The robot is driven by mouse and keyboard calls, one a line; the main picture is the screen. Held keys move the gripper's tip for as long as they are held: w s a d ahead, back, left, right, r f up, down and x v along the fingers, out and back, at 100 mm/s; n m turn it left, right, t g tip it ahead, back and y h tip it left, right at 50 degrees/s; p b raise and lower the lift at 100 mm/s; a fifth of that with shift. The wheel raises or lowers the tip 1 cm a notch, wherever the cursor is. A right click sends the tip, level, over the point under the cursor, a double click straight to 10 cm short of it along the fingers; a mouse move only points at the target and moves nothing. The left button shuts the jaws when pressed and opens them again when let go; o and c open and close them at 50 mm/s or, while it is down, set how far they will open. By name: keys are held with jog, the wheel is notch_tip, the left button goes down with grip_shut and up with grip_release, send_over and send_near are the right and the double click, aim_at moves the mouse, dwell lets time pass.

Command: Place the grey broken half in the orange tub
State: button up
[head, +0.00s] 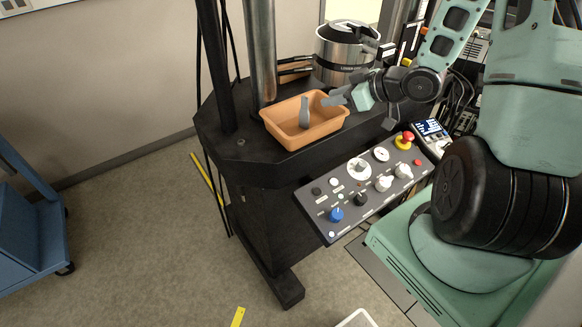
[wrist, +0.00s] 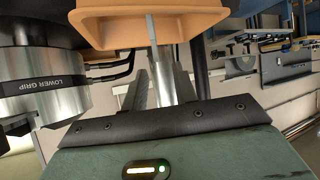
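The orange tub (head: 281,136) sits on the black machine table in the head view. The grey broken half (head: 304,112) stands upright, slightly tilted, inside the tub, its lower end down by the tub floor. My gripper (head: 328,97) is above the tub's right side, to the right of the grey half and apart from it. Its two grey fingers look spread with nothing between them. In the wrist view the tub (wrist: 105,24) fills the top, and my gripper fingers (wrist: 146,62) reach up toward it. I cannot make out the grey half there.
A steel cylinder (head: 343,57) marked "LOWER GRIP" stands behind the tub; it also shows in the wrist view (wrist: 42,88). Black and steel columns rise to the left. A control panel (head: 362,188) with knobs and a red button (head: 408,136) is in front.

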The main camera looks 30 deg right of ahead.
jog(key=s+a+r+n+g+h, duration=0.1)
jog(key=a+g+h, duration=0.15)
jog(key=a, duration=0.65)
jog(key=s+a+r+g+h, duration=0.1)
jog(key=s+a+g, duration=0.15)
jog(key=a, duration=0.55)
jog(key=s+a+r+g, duration=0.2)
jog(key=s+a, duration=0.4)
jog(key=s, duration=0.3)
jog(key=s+a+r+n+g, duration=0.1)
jog(key=s+a+r+g, duration=0.1)
jog(key=s+a, duration=0.4)
jog(key=s+g, duration=0.1)
jog(key=s, duration=0.3)
jog(key=shift+a+r+n+g+h, duration=0.2)
jog(key=shift+n+g+h, duration=0.1)
jog(key=shift+g+h, duration=0.1)
